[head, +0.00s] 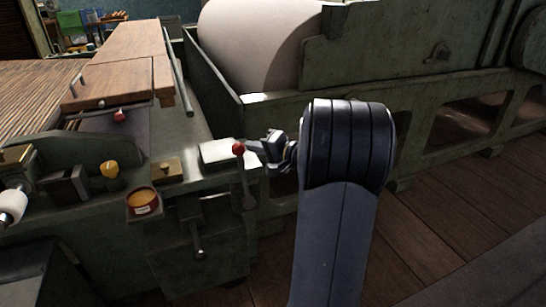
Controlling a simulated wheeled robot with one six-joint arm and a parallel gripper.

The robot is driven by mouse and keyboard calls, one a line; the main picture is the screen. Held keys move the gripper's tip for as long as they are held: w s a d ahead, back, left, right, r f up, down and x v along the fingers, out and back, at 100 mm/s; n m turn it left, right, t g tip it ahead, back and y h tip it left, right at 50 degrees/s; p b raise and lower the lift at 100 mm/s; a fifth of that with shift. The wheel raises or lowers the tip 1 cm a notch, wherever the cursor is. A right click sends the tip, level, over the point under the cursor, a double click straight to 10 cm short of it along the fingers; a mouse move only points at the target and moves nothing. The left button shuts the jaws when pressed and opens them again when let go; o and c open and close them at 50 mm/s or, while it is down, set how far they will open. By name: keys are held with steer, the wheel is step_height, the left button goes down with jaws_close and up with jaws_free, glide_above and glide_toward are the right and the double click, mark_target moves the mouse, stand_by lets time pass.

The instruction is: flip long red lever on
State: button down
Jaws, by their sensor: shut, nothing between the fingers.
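The long red lever (239,148) has a red ball on top of a dark rod. It stands roughly upright at the right front corner of the green machine, its rod running down the front face. My gripper (259,146) is just right of the red ball, at about its height in the picture. Its fingers are shut with nothing between them and point left toward the lever. I cannot tell whether the fingertips touch it. My arm hides part of the machine frame behind it.
A red-knobbed handle (119,115), a yellow knob (109,169), a red tin (143,203) and a hanging metal lever (199,252) are to the left. A large pale roller (255,45) is behind. Open plank floor (440,225) lies to the right.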

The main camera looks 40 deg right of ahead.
steer(key=w+a+n+g+h+b, duration=0.1)
steer(key=a+b, duration=0.3)
steer(key=a, duration=0.4)
steer(key=shift+w+f+n+g+h, duration=0.4)
steer(key=shift+n, duration=0.4)
steer(key=shift+a+f, duration=0.1)
steer(key=shift+a, duration=0.05)
